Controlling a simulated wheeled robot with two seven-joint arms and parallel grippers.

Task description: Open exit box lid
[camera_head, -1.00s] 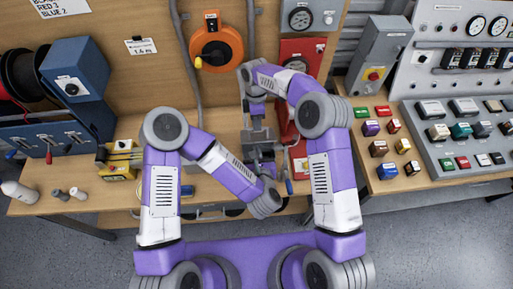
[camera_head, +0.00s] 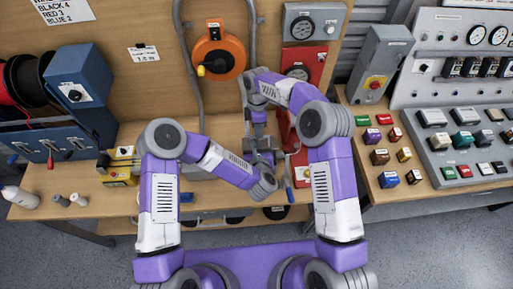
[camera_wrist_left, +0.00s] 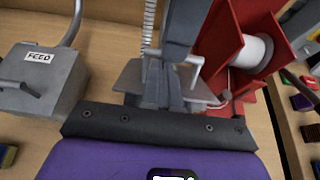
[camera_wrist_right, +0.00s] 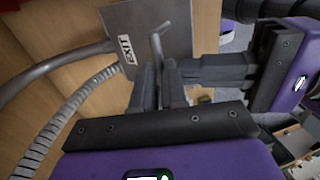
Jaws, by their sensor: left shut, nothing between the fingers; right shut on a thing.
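The exit box's grey lid (camera_wrist_right: 150,25) carries an EXIT label in the right wrist view and looks tilted; how far it is open I cannot tell. A thin bar handle (camera_wrist_right: 157,45) stands at the lid; the handle also shows in the left wrist view (camera_wrist_left: 193,70). My right gripper (camera_head: 257,117) is at the box, with its fingers (camera_wrist_right: 163,80) shut on what looks like this handle. My left gripper (camera_wrist_left: 160,90) is shut and empty, close beside the right one. The arms hide most of the box in the head view.
A grey FEED box (camera_wrist_left: 40,80) with a conduit stands left in the left wrist view. A red bracket with a white spool (camera_wrist_left: 255,50) stands close on the right. An orange reel (camera_head: 217,52) hangs on the back board. Button blocks (camera_head: 388,179) lie on the right bench.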

